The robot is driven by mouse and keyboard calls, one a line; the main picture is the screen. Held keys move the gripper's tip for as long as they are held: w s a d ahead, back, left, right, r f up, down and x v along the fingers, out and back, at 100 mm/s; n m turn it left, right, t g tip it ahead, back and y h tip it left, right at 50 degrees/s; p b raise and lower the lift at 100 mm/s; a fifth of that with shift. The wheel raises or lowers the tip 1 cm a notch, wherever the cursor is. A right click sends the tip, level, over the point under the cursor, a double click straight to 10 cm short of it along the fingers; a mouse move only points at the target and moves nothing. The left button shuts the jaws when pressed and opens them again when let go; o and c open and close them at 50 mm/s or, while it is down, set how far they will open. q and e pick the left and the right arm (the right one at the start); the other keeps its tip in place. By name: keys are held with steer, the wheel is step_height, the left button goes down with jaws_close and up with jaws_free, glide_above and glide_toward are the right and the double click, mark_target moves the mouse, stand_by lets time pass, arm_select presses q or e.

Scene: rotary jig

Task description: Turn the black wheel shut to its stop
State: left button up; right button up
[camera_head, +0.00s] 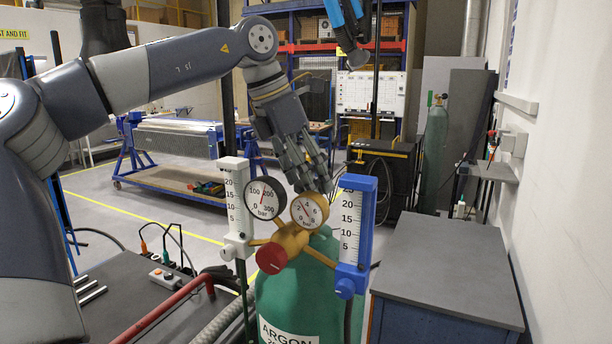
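My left arm comes in from the left, and its gripper (318,178) points down just behind the two round gauges. Its fingers look close together, but their tips are partly hidden by the gauges, so I cannot tell whether they are open or shut on something. I cannot make out the black wheel; it may be hidden behind the gauges and gripper. The green argon cylinder (285,295) stands upright below. A brass regulator (290,238) with a red knob (271,258) sits at its top. My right gripper is not in view.
A white flowmeter (234,195) and a blue flowmeter (353,225) flank the left gauge (265,198) and right gauge (309,210) closely. A grey-topped cabinet (445,270) with a clear top stands to the right. A dark bench (130,290) with a red pipe (165,308) lies left.

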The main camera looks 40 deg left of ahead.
arm_select(q)
steer(key=v, duration=1.2)
stand_by(0.4)
